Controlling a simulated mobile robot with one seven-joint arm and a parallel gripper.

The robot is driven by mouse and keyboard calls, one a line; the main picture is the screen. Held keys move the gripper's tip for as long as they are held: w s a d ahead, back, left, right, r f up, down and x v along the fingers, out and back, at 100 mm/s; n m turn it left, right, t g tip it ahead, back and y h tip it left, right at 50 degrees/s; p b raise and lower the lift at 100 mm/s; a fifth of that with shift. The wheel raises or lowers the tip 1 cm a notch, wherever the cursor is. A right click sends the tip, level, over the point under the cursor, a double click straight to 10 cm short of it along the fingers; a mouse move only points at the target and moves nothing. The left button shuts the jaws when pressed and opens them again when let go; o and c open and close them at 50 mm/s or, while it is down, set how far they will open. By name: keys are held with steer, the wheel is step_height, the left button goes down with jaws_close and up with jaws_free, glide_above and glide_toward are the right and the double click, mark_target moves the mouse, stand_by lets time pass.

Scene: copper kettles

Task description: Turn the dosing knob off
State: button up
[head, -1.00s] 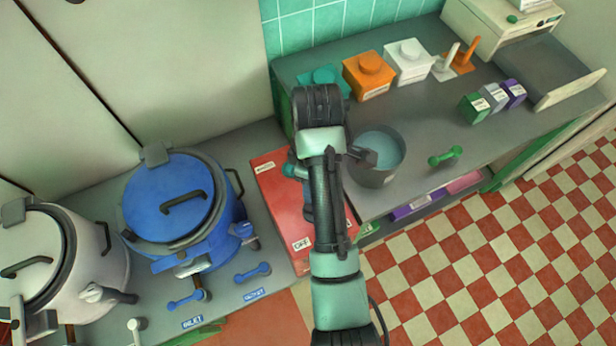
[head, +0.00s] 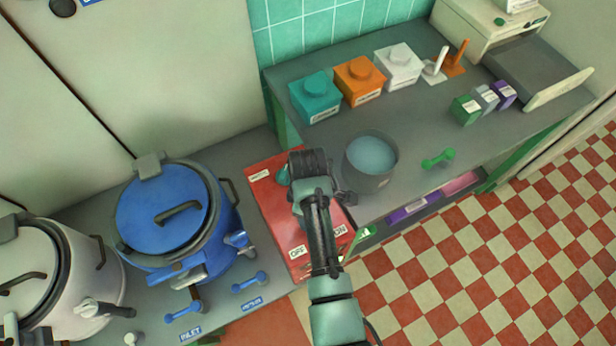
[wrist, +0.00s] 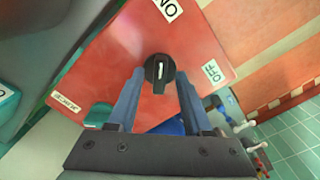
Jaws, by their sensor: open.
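The dosing knob (wrist: 160,73) is black and round with a white mark, set on a red panel (wrist: 115,58). In the wrist view the mark points up the picture, roughly towards the ON label (wrist: 168,8); the OFF label (wrist: 213,72) is to its right. My gripper (wrist: 160,84) is open, its fingers on either side of the knob. I cannot tell whether they touch it. In the head view my arm covers the knob; the red panel (head: 264,205) and its OFF label (head: 298,253) show beside the arm.
A teal button (wrist: 98,115) is on the panel. A blue kettle (head: 165,215) stands left of it, with a white kettle (head: 60,270) further left. A grey pot of liquid (head: 370,180) stands close on the right, before teal, orange and white boxes.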

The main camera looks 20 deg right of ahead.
jaws_close()
steer(key=shift+m, duration=0.4)
steer(key=m+p, duration=0.1)
steer(key=m, duration=0.2)
steer(key=shift+r+m+p, duration=0.15)
steer(key=shift+m+p, duration=0.15)
steer(key=shift+p, duration=0.1)
steer(key=m+p, duration=0.1)
steer(key=m, duration=0.3)
steer(key=shift+m, duration=0.3)
steer(key=m+p, duration=0.1)
steer(key=m, duration=0.3)
steer(key=shift+m, duration=2.4)
